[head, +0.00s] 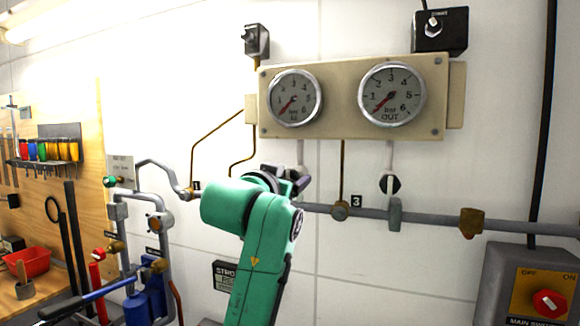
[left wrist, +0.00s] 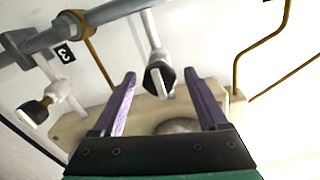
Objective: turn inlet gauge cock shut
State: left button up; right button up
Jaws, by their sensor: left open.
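The inlet gauge cock (left wrist: 155,79) shows in the left wrist view as a dark knob with a pale bar, on a white stem below the grey pipe. The bar looks roughly in line with the stem. My left gripper (left wrist: 160,77) is open, its purple fingers on either side of the cock; I cannot tell whether they touch it. In the head view my left gripper (head: 294,178) hides this cock below the left gauge (head: 294,98). That gauge's needle points low left. My right gripper is not in view.
The OUT gauge (head: 391,94) shares the beige panel (head: 340,82). Its black-knobbed cock (head: 390,184) hangs to the right, above the grey pipe (head: 430,218). Thin brass tubes (head: 216,128) run at left. A main switch box (head: 540,290) stands at lower right.

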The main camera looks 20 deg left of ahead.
pick_arm(q)
jog(key=shift+w+f, duration=0.1)
jog(key=shift+w, duration=0.3)
grip_shut()
